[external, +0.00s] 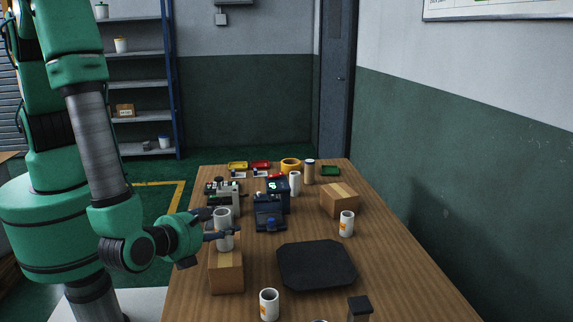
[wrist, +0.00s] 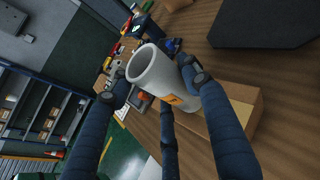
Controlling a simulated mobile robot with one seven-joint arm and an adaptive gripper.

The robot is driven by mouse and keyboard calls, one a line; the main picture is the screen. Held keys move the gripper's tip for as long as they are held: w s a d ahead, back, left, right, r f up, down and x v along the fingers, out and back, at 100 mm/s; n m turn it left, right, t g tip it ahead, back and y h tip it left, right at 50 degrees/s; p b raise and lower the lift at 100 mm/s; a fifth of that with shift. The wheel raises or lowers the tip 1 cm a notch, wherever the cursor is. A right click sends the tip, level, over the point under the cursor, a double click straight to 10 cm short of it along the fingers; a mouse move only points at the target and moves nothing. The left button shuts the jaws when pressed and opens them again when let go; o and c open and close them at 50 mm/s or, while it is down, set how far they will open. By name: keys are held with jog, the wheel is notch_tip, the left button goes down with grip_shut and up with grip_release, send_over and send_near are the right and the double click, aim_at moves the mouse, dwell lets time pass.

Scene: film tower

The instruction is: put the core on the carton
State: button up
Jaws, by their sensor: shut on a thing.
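My gripper (external: 223,226) is shut on a white, hollow core (external: 225,241) with an orange label. The core is upright over the carton (external: 227,276) at the left edge of the table in the external view. Its lower end is at or just above the carton's top; I cannot tell whether they touch. In the wrist view, the fingers (wrist: 151,86) grip the core (wrist: 152,72) on both sides, and part of the brown carton (wrist: 245,107) shows behind the right finger.
A black tray (external: 316,265) lies right of the carton. Other white cores stand nearby, one in front (external: 269,305) and one at right (external: 347,224). A second carton (external: 340,200) is farther back. A dark blue device (external: 269,213) stands behind the held core.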

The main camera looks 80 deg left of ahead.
jog(key=o, duration=1.1)
jog(key=shift+f, duration=0.1)
jog(key=shift+o, duration=0.2)
jog(key=shift+s+d+r, duration=0.25)
jog(key=shift+d+r, duration=0.1)
jog(key=p+v, duration=0.1)
jog(key=v, duration=1)
jog(key=shift+p, duration=0.4)
